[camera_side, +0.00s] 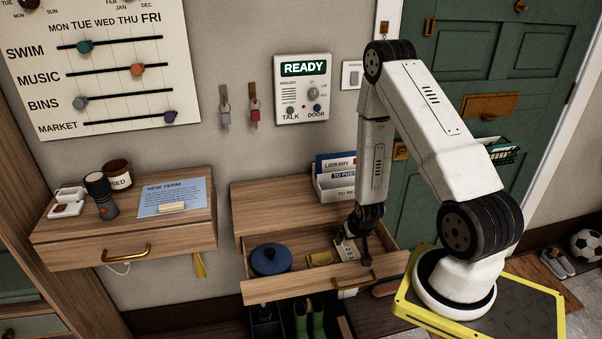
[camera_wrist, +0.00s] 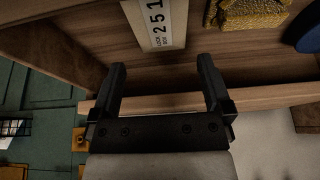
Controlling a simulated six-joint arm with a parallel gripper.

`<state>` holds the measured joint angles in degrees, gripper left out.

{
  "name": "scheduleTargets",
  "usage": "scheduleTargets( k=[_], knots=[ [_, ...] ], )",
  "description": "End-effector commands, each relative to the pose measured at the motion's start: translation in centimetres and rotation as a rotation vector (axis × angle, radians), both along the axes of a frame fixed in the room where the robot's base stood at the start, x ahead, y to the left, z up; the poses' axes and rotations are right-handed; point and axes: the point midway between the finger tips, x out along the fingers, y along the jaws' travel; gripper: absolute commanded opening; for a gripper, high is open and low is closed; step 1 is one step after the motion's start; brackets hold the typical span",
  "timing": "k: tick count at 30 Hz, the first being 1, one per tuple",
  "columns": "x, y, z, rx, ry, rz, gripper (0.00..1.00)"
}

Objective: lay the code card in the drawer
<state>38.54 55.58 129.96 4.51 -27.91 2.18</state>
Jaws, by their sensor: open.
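The code card (camera_side: 347,250), pale with dark digits, is in the open drawer (camera_side: 305,287), towards its right end. In the wrist view the card (camera_wrist: 165,22) shows the digits 251 and appears to rest on the drawer's wooden floor, its far end cut off by the picture edge. My gripper (camera_side: 366,257) is at the drawer's right part, beside the card. In the wrist view my gripper (camera_wrist: 161,68) has its two fingers wide apart with nothing between them; the card lies beyond the tips.
A round blue tin (camera_side: 270,260) and a yellow item (camera_side: 320,258) share the drawer, left of the card. A letter rack (camera_side: 335,187) stands on the cabinet top behind. A second, shut drawer (camera_side: 130,247) is at the left. Boots (camera_side: 310,318) stand below.

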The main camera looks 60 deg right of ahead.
Motion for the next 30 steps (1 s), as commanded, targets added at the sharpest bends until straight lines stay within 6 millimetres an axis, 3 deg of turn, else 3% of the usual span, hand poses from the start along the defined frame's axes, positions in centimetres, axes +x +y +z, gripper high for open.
scheduleTargets(
  k=[15,30],
  knots=[
    [-1.3,1.3,4.8,-0.003,-0.002,0.002,1.00],
    [-1.7,1.7,5.8,-0.002,0.000,0.001,1.00]
  ],
)
